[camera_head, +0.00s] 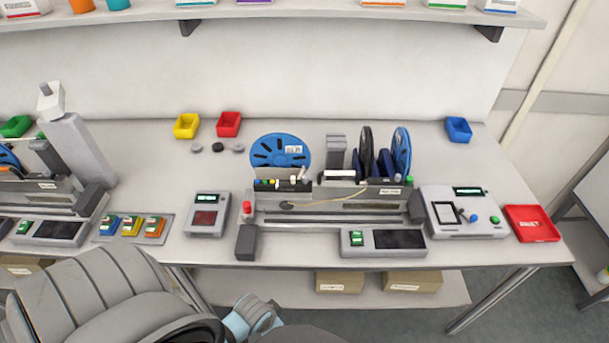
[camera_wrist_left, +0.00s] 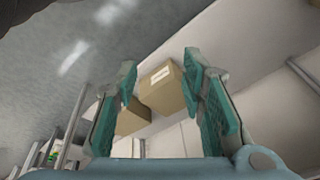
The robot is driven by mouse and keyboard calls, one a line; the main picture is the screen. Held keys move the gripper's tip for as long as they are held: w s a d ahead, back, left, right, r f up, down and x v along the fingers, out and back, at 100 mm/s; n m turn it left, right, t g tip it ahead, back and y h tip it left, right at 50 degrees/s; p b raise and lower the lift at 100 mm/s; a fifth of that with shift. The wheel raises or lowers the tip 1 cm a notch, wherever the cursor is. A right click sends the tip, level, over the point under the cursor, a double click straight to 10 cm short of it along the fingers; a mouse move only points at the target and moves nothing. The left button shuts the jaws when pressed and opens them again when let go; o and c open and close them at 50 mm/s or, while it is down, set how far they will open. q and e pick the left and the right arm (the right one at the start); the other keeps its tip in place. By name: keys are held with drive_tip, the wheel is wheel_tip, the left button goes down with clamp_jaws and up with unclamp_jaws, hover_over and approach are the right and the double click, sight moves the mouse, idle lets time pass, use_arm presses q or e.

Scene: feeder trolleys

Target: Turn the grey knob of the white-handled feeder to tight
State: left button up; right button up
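The white-handled feeder, with its white handle (camera_head: 338,176), sits in the feeder bank in the middle of the bench in the head view. A feeder with a black handle (camera_head: 292,186) and a blue reel (camera_head: 281,151) stands to its left. The grey knob is too small to make out for certain. My left gripper (camera_wrist_left: 163,75) is open and empty in the left wrist view, pointing toward cardboard boxes. In the head view, my left arm is at the lower left, short of the bench front and well away from the feeder. My right gripper is not in view.
A grey device (camera_head: 206,215) stands left of the feeder bank (camera_head: 330,222). A white console (camera_head: 465,212) and a red tray (camera_head: 531,224) are at its right. Cardboard boxes (camera_head: 340,282) lie on the lower shelf. An overhead shelf (camera_head: 300,13) runs along the back.

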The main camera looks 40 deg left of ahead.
use_arm(q)
drive_tip(key=w+d+r+m+t+p, duration=0.1)
drive_tip(key=w+r, duration=0.1)
drive_tip(key=r, duration=0.6)
drive_tip(key=w+d+r+m, duration=0.1)
drive_tip(key=w+r, duration=0.1)
drive_tip(key=r, duration=0.6)
drive_tip(key=m+h, duration=0.4)
drive_tip(key=m, duration=0.3)
approach(305, 176)
drive_tip(key=f+b, duration=0.1)
drive_tip(key=b, duration=0.4)
drive_tip(key=shift+w+f+b, duration=0.15)
drive_tip(key=shift+f+b, duration=0.15)
drive_tip(key=shift+f, duration=0.1)
drive_tip(key=x, duration=0.7)
drive_tip(key=shift+d, duration=0.15)
drive_tip(key=shift+w+r+g, duration=0.1)
drive_tip(key=shift+g, duration=0.2)
clamp_jaws()
